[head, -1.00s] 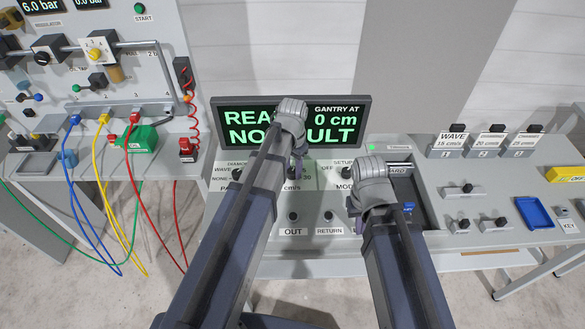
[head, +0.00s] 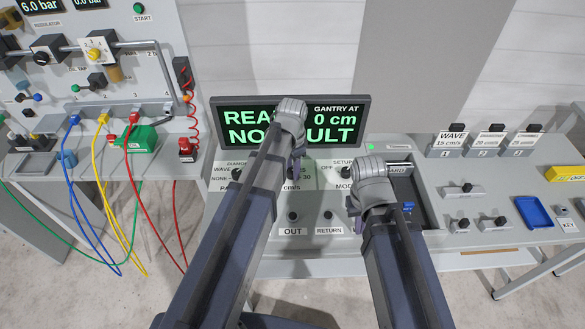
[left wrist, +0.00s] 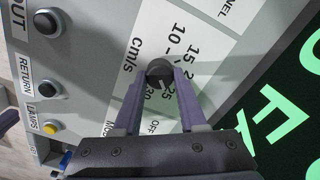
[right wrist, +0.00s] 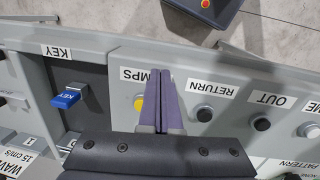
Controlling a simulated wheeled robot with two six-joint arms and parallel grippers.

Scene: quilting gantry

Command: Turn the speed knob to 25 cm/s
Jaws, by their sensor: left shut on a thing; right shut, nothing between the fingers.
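The speed knob (left wrist: 159,72) is a small dark round knob on the white cm/s dial, seen in the left wrist view. My left gripper (left wrist: 160,80) is shut on it, one finger on each side. A light mark shows on the knob, toward the lower part of the scale between the fingers; the fingers partly cover the numbers, so I cannot read its exact setting. In the head view my left gripper (head: 297,166) hides the knob. My right gripper (right wrist: 165,78) is shut and empty, above the panel near the yellow LAMPS button (right wrist: 139,103).
The display (head: 290,124) behind the panel reads ready, no fault, gantry at 0 cm, partly covered by my left arm. OUT (left wrist: 47,24) and RETURN (left wrist: 48,87) buttons are near the knob. A blue key (right wrist: 67,98) sits in a recess. Hoses hang at left.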

